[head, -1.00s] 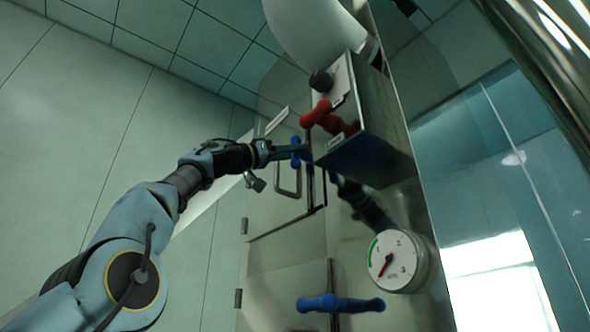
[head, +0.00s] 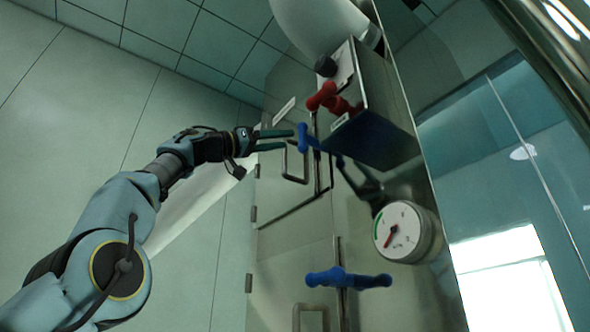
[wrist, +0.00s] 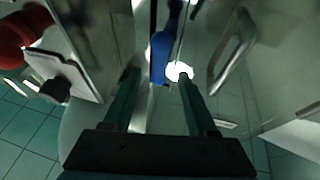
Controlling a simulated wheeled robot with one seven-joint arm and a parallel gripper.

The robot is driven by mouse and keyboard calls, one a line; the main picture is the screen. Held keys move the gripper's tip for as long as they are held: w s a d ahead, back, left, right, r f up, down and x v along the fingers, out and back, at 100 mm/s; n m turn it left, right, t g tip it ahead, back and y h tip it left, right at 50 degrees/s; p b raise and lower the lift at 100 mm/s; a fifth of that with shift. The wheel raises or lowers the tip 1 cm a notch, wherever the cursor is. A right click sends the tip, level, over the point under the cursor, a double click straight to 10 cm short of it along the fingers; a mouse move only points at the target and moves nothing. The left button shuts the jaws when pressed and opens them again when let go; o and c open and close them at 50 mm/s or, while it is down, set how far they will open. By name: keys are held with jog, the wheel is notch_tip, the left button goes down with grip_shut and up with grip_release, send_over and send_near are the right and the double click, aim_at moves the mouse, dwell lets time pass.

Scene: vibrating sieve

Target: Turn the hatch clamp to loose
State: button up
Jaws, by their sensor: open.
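A blue clamp handle (head: 309,139) sits on a vertical rod at the right edge of the upper hatch door (head: 285,192). A second blue clamp handle (head: 347,279) lies roughly level beside the lower door. My gripper (head: 289,140) is open and empty, just left of the upper blue handle, with its fingers pointing at it. In the wrist view the blue handle (wrist: 161,58) stands upright beyond and between my two fingertips (wrist: 158,76). Whether a finger touches it I cannot tell.
A metal box (head: 377,115) with a red handle (head: 322,96) and a black knob (head: 326,66) juts out above right of the upper clamp. A door pull (head: 287,166) is close below my gripper. A gauge (head: 402,232) is at lower right. Free space lies left.

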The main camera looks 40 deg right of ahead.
jog(key=b+v, duration=0.1)
jog(key=v, duration=0.2)
jog(key=shift+w+a+f, duration=0.1)
jog(key=shift+a+f, duration=0.05)
jog(key=shift+a, duration=0.2)
